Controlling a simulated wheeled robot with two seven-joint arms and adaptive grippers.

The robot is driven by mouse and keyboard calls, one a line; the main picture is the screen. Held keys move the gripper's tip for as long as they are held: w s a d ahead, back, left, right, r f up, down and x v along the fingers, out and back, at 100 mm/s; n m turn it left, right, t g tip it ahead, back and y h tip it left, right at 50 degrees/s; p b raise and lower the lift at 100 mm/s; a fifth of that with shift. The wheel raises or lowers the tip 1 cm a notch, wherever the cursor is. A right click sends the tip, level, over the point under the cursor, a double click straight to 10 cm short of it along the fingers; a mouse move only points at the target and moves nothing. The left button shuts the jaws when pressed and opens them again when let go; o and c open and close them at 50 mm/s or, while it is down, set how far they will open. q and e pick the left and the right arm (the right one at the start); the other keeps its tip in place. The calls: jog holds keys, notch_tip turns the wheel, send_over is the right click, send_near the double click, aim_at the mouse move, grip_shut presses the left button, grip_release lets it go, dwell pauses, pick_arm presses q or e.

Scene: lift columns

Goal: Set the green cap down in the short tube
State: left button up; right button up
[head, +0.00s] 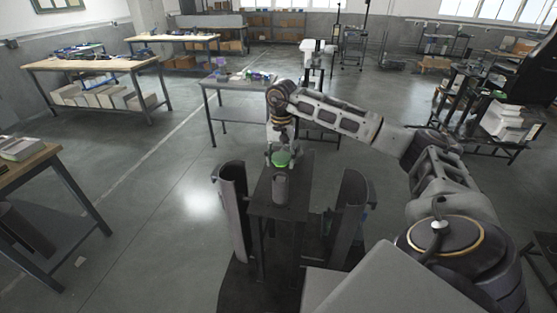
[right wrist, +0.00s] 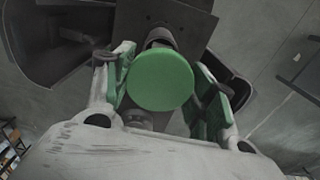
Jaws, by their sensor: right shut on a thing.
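The green cap (head: 282,159) is held between the fingers of my right gripper (head: 281,158), which is shut on it. In the right wrist view the round green cap (right wrist: 160,79) sits between the green-padded fingers (right wrist: 160,92). A short grey tube (head: 280,190) stands upright on a narrow dark table (head: 305,180). In the head view the cap is just above and beyond the tube's top; whether they touch cannot be told. In the right wrist view the cap hides most of what is behind it. My left gripper is not in view.
Dark curved upright shells stand on the left (head: 233,205) and right (head: 352,205) of the narrow table. A grey table with small items (head: 235,84) stands behind. Workbenches (head: 95,64) stand further left. Open floor lies to the left.

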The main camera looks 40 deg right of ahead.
jog(key=shift+w+r, duration=0.2)
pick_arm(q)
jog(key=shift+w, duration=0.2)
pick_arm(e)
jog(key=shift+s+r, duration=0.1)
jog(key=shift+s, duration=0.05)
jog(key=shift+f+b, duration=1.75)
jog(key=shift+f, duration=1.25)
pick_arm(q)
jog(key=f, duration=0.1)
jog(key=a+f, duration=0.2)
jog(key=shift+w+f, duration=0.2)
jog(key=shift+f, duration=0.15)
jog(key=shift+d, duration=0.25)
